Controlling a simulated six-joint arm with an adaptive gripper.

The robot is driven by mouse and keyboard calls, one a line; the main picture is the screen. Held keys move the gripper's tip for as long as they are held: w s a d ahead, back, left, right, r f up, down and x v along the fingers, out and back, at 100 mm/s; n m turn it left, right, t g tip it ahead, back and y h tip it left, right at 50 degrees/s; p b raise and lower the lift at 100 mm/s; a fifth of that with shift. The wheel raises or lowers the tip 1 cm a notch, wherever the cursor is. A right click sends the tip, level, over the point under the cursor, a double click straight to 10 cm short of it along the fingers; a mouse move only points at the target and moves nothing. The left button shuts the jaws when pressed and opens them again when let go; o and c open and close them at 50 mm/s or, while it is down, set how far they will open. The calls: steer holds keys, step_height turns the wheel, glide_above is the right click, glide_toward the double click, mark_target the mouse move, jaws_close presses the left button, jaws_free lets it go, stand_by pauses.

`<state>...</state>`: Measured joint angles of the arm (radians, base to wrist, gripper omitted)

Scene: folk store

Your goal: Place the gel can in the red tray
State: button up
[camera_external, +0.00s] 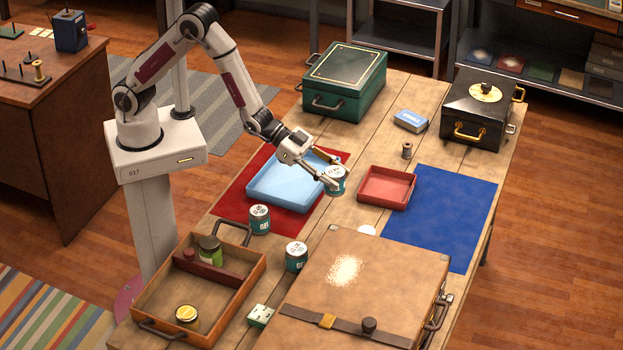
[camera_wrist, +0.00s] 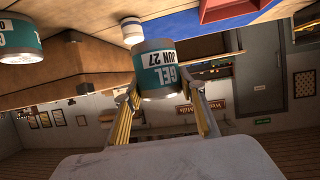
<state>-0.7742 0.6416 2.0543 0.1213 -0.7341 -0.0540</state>
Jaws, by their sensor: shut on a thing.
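My gripper (camera_external: 338,172) is shut on the gel can (camera_external: 335,181), above the table between the blue tray and the red tray. In the wrist view the gel can (camera_wrist: 160,74) has a teal label reading GEL and JUN 27, with a finger on each side. The red tray (camera_external: 386,188) lies on the table to the right of the held can and looks empty. A corner of the red tray (camera_wrist: 228,12) shows at the top right of the wrist view.
A light-blue tray (camera_external: 268,193) lies on a dark red mat (camera_external: 226,196). Two similar teal-labelled cans (camera_external: 259,219) (camera_external: 296,257) stand nearer the camera. A blue mat (camera_external: 447,215), thread spool (camera_external: 407,150) and brown case (camera_external: 375,285) surround the red tray.

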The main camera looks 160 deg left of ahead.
steer(key=s+a+n+g+y, duration=0.1)
steer(key=s+a, duration=0.2)
steer(key=a, duration=0.5)
steer(key=s+a+n, duration=0.1)
steer(key=s+a, duration=0.3)
steer(key=a, duration=0.5)
steer(key=shift+a+r+g+y, duration=0.3)
steer(key=shift+g+y, duration=0.1)
steer(key=shift+f, duration=0.1)
glide_above(377, 189)
steer(key=shift+f, duration=3.05)
steer(key=shift+f, duration=1.9)
steer(key=shift+f, duration=0.1)
steer(key=o, duration=1.2)
